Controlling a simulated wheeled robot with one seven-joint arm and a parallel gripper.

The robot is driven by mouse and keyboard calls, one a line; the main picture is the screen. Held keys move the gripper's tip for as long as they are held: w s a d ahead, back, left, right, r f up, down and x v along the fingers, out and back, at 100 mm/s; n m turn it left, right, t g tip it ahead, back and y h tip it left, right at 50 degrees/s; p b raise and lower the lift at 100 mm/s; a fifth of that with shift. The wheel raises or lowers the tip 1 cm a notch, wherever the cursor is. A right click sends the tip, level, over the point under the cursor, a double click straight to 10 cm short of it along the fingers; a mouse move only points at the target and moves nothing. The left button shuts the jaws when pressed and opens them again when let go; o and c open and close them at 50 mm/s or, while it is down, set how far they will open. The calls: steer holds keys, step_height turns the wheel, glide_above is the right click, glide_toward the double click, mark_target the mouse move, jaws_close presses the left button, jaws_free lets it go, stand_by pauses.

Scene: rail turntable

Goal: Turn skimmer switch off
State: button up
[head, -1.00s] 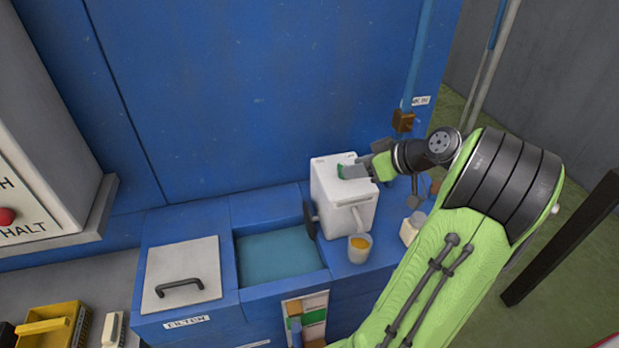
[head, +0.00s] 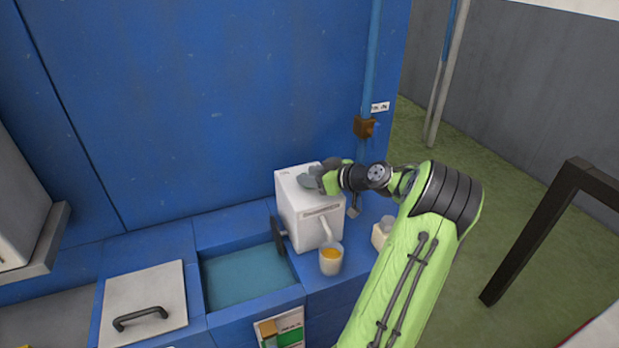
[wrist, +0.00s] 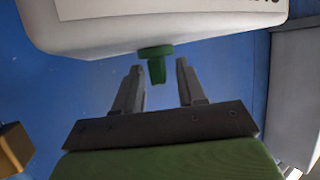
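The skimmer, a white box (head: 312,222), stands on the blue tank's edge in the head view. Its white underside or side (wrist: 150,32) fills the top of the wrist view. A small green switch (wrist: 156,68) sticks out from it. My gripper (wrist: 160,68) is open, with one grey finger on each side of the switch. Gaps show between the switch and both fingers, so it is not gripped. In the head view my gripper (head: 310,181) is at the top of the white box, and the switch is hidden or too small to make out.
An orange-filled cup (head: 330,262) stands under the skimmer's spout. A small white container (head: 382,234) is to its right. The open blue basin (head: 245,275) and a handled lid (head: 145,305) lie to the left. A brown box (head: 364,127) sits on the wall pipe behind.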

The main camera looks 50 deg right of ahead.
steer(key=shift+w+f, duration=0.15)
steer(key=shift+w, duration=0.25)
jaws_close()
